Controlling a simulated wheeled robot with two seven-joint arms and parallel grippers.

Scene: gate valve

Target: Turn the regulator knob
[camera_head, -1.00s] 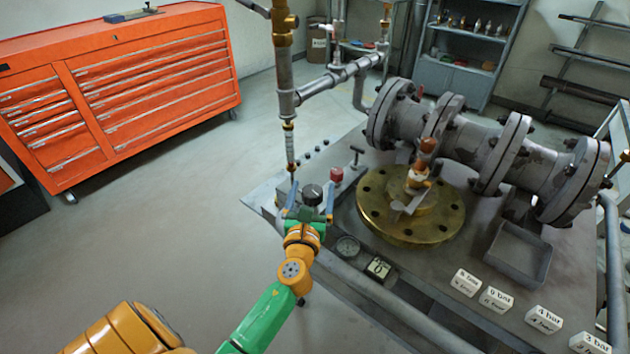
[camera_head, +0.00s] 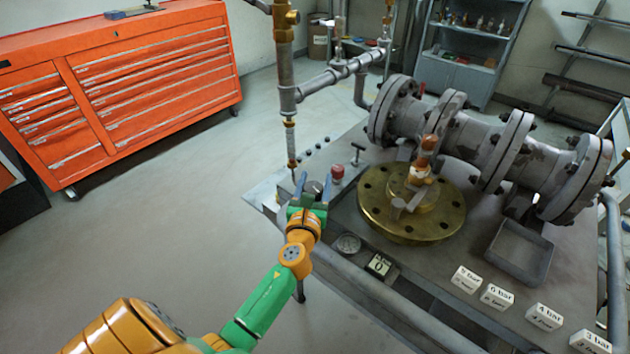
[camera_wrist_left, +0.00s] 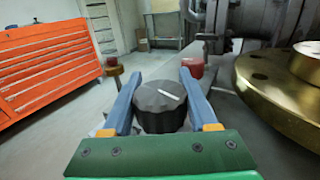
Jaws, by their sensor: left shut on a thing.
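The regulator knob (camera_wrist_left: 160,105) is a dark ribbed cylinder with a white pointer line on its top, seen in the left wrist view. My left gripper (camera_wrist_left: 158,92) has its blue fingers on either side of the knob and is shut on it. In the head view my left gripper (camera_head: 313,186) is over the left edge of the bench and hides most of the knob. The white line slants down to the right in the wrist view. My right gripper is not in view.
A red knob (camera_head: 337,172) stands close right of my left gripper. A brass flange (camera_head: 440,222) and grey pipework (camera_head: 470,140) lie further right. A gauge (camera_head: 347,243), a small display (camera_head: 379,264) and pressure-labelled blocks (camera_head: 497,297) are near the front edge. An orange cabinet (camera_head: 120,90) stands left.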

